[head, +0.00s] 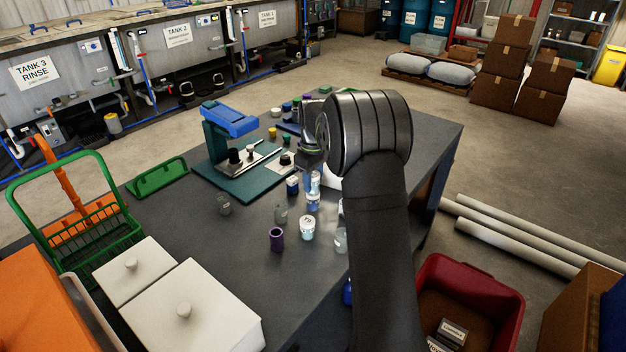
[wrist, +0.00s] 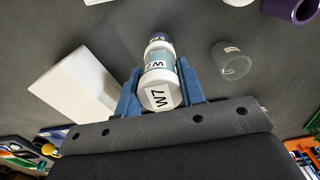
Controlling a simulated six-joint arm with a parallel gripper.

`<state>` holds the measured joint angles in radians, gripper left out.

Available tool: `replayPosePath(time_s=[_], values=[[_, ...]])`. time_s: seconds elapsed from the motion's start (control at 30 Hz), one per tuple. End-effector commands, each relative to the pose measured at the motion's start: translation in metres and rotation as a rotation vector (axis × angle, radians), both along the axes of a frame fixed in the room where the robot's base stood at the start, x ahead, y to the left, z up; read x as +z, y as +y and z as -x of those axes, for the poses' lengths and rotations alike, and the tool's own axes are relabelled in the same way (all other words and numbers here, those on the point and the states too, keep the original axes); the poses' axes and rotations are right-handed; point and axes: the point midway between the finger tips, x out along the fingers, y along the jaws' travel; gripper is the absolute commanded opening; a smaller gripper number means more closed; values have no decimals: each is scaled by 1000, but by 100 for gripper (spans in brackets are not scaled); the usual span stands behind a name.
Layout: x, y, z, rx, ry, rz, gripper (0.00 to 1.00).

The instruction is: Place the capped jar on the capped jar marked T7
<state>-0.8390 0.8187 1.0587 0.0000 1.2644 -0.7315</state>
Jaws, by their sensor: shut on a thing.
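My gripper (wrist: 160,88) is shut on a capped jar, its blue jaws on either side of it. The held jar (wrist: 158,98) has a white cap marked W7 and a pale blue body with a W7 label. In the head view the held jar (head: 313,184) shows below my wrist, partly hidden by it. A second jar (head: 313,203) with a blue and white body is directly below it; I cannot tell whether they touch. Another white-labelled jar (head: 307,228) stands nearer the camera. I cannot read T7 on any jar.
A white block (wrist: 82,85) lies left of the jar in the wrist view. A blue press (head: 230,120) stands behind. The front middle of the table is clear.

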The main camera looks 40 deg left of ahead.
Motion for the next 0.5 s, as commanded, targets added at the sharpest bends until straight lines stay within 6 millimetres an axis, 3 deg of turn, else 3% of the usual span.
replayPosePath(time_s=[0.13,0.17,0.23,0.5], values=[[-4,0,0,0,0,0,13],[-3,0,0,0,0,0,42],[-3,0,0,0,0,0,56],[-3,0,0,0,0,0,58]])
